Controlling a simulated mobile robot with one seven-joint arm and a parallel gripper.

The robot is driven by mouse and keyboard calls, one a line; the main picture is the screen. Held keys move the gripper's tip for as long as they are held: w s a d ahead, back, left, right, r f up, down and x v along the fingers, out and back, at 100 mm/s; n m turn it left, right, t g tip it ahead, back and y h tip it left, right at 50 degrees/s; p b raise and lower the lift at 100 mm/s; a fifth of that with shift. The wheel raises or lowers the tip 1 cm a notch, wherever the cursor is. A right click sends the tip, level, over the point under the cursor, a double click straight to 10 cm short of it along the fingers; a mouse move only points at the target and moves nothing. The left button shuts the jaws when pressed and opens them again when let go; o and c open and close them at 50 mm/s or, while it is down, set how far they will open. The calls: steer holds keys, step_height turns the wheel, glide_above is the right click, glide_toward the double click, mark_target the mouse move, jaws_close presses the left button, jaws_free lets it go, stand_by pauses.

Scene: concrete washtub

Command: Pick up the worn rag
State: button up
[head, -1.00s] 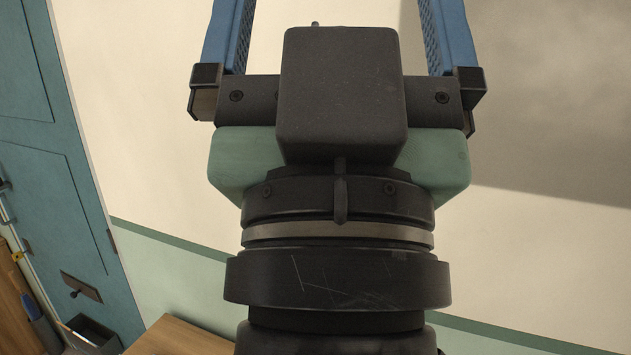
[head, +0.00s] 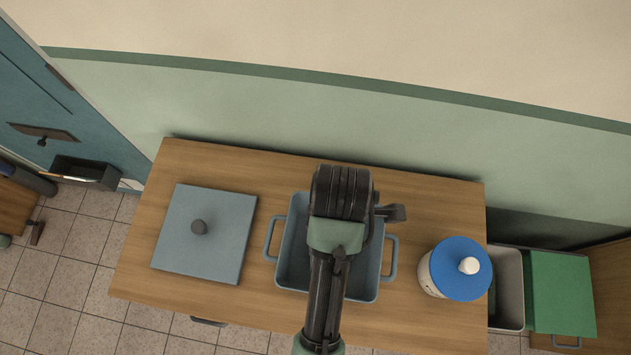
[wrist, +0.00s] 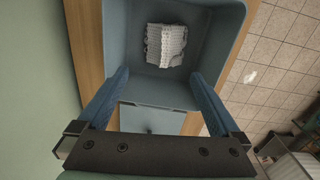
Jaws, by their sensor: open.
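The worn rag (wrist: 165,46) is a pale, ribbed, crumpled cloth. It lies on the bottom of a blue-grey tub with side handles (head: 287,270) on the wooden table; the tub wall also shows in the wrist view (wrist: 225,45). In the head view my arm covers the middle of the tub, and the rag is hidden there. My gripper (wrist: 158,74) is open and empty, with its blue fingers wide apart. It points toward the tub, and the rag appears beyond the fingertips, between their lines and apart from them.
A square blue-grey lid with a dark knob (head: 225,240) lies on the table (head: 420,205) left of the tub. A blue-lidded jar (head: 455,270) stands at the right. A green-topped container (head: 562,290) is beyond the table's right edge. A wall runs behind the table.

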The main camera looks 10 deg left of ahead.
steer(key=f, duration=0.5)
steer(key=s+f, duration=0.1)
steer(key=f, duration=0.1)
steer(key=shift+d+f, duration=0.3)
steer(key=shift+s+a+f+p, duration=0.1)
steer(key=shift+f+p, duration=0.3)
steer(key=shift+f, duration=1)
steer(key=shift+s+f+p, duration=0.1)
steer(key=shift+f+p, duration=0.3)
steer(key=shift+f, duration=1)
steer(key=c, duration=1.3)
